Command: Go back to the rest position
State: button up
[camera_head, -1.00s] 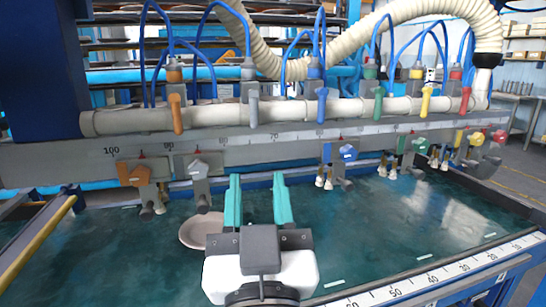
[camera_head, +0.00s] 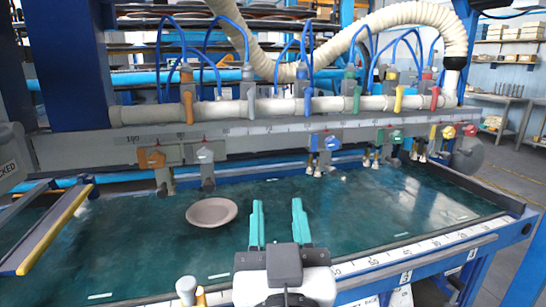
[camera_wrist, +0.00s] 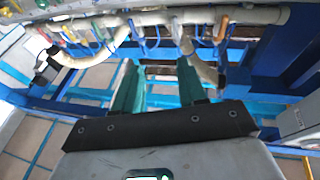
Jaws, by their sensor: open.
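My gripper (camera_head: 277,222) is open and empty, with two teal fingers spread apart, at the bottom middle of the head view. In the wrist view its fingers (camera_wrist: 158,85) point at the machine's pipe and beams, with nothing between them. A round pinkish-grey plate (camera_head: 212,212) lies flat on the dark green table surface (camera_head: 370,215), to the left of my fingers and apart from them.
A beam (camera_head: 240,138) with coloured levers and suction cups spans the machine above the table. A white ruler edge (camera_head: 420,247) runs along the table's front right. A yellow rail (camera_head: 50,232) stands at the left. The table's right half is clear.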

jog(key=w+d+f+m+g+h, duration=0.1)
jog(key=d+f+g, duration=0.2)
jog(key=d+f, duration=0.35)
jog(key=w+d+f+g+h, duration=0.15)
jog(key=d+f, duration=0.25)
jog(key=f, duration=0.5)
jog(key=s+d+f+g+h, duration=0.1)
jog(key=s+d+f+g, duration=0.4)
jog(key=f, duration=0.4)
jog(key=s+d+f+g, duration=0.3)
jog(key=s+d+f, duration=0.1)
jog(key=d+f, duration=0.4)
jog(key=s+d+f+g+y, duration=0.15)
jog(key=s+f+g, duration=0.25)
jog(key=s+f, duration=0.45)
jog(key=s+d+f+g, duration=0.2)
jog(key=s+f+g, duration=0.3)
jog(key=s, duration=0.6)
notch_tip(320, 180, up, 15)
jog(key=t+p, duration=0.1)
jog(key=p, duration=1.5)
jog(key=shift+s+a+r+y, duration=0.15)
jog(key=shift+s+a+y, duration=0.05)
jog(key=shift+s+y, duration=0.1)
